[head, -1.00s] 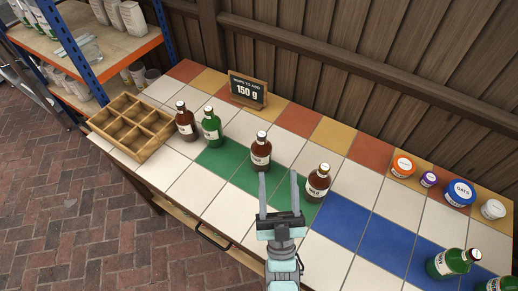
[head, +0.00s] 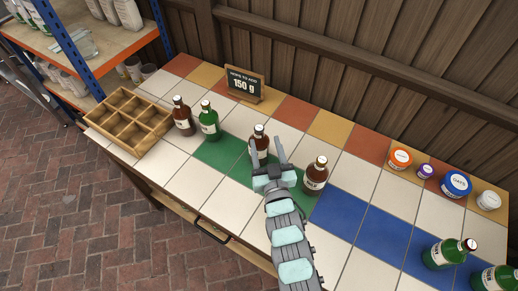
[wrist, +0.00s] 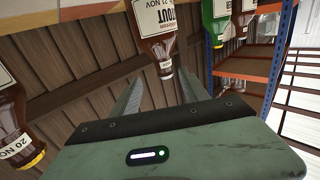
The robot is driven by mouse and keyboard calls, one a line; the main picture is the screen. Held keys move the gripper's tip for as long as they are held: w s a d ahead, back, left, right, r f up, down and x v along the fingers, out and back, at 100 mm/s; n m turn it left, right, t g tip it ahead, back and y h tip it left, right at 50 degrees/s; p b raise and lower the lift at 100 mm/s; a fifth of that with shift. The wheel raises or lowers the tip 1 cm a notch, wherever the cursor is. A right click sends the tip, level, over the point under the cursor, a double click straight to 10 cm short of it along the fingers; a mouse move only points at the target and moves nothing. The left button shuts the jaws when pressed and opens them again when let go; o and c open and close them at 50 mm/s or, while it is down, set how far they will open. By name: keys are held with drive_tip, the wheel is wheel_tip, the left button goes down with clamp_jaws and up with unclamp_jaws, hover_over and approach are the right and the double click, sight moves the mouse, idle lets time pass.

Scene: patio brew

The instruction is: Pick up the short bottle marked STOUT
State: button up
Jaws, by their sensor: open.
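In the wrist view, upside down, a brown bottle (wrist: 154,38) with a label ending in "OUT" and "21 NOV" stands straight ahead of my gripper (wrist: 160,85). Its neck and cap point into the gap between the open fingers. In the head view this is the middle brown bottle (head: 260,134), upright on the green tiles, its lower part partly hidden by my gripper (head: 266,148). My gripper is open and empty. I cannot tell if a finger touches the bottle.
A brown bottle (head: 315,178) stands close to the right. A brown bottle (head: 183,117) and a green bottle (head: 209,121) stand left, beside a wooden crate (head: 152,104). A sign (head: 245,85) stands behind. Tubs and green bottles (head: 443,254) are at the right.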

sight(260, 134)
drive_tip(key=w, duration=0.1)
drive_tip(key=w+a+b, duration=0.1)
drive_tip(key=w, duration=0.1)
drive_tip(key=w+a, duration=0.1)
drive_tip(key=w, duration=0.1)
drive_tip(key=shift+w+r+b, duration=0.1)
drive_tip(key=shift+w+b, duration=0.1)
drive_tip(key=shift+b, duration=0.2)
drive_tip(key=shift+w, duration=0.45)
drive_tip(key=shift+s, duration=0.1)
drive_tip(key=shift+c, duration=0.2)
clamp_jaws()
idle(0.5)
